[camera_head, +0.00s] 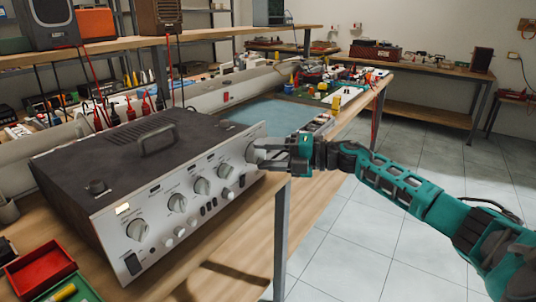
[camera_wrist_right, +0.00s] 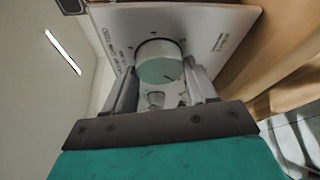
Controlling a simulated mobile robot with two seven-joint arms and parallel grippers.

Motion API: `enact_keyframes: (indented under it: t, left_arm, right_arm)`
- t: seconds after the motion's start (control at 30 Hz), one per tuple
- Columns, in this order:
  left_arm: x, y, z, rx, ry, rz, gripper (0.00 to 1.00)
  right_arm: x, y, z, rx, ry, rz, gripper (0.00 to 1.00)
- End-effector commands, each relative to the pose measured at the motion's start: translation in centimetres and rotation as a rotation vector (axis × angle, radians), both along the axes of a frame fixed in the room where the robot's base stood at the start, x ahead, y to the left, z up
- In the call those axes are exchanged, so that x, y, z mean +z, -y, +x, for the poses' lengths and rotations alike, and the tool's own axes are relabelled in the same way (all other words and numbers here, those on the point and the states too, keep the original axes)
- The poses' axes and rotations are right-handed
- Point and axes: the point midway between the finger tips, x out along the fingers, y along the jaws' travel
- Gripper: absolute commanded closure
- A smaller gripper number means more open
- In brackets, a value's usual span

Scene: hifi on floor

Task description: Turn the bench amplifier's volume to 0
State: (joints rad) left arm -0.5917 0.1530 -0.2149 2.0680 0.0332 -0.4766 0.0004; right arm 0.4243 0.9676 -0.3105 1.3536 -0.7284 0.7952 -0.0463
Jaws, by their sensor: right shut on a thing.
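The bench amplifier (camera_head: 150,180) is a dark box with a handle on top and a silver front panel, standing on the wooden bench. Several round silver knobs sit along its front. My right gripper (camera_head: 272,154) is at the large knob (camera_head: 252,153) at the panel's right end. In the right wrist view, its two fingers (camera_wrist_right: 160,80) are on either side of this silver knob (camera_wrist_right: 158,58), shut on it. A dark mark shows on the knob's face, and small marks surround it on the panel. My left gripper is not in view.
A red tray (camera_head: 38,270) and a green tray (camera_head: 70,290) lie at the bench's front left. A blue mat (camera_head: 262,112) and small parts lie behind the amplifier. A metal bench leg (camera_head: 281,235) stands below my right gripper. Open tiled floor (camera_head: 350,250) lies right.

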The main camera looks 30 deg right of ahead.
Motion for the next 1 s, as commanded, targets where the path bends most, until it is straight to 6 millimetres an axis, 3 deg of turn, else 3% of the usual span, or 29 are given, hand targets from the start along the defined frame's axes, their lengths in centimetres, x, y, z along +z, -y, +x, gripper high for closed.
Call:
enact_keyframes:
  t: [0.37,0.4,0.6,1.0]
  left_arm:
    - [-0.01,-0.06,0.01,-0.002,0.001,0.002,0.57]
    - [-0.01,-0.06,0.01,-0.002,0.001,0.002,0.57]
    - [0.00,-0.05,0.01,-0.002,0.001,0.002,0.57]
    - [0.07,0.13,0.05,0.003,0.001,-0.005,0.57]
  right_arm:
    - [-0.05,0.02,0.00,0.000,0.004,-0.009,0.74]
    - [-0.04,0.01,0.00,0.000,0.004,-0.009,0.41]
    - [-0.03,0.01,0.00,0.000,0.003,-0.007,0.22]
    - [-0.03,0.55,-0.50,-0.001,0.001,-0.006,0.18]
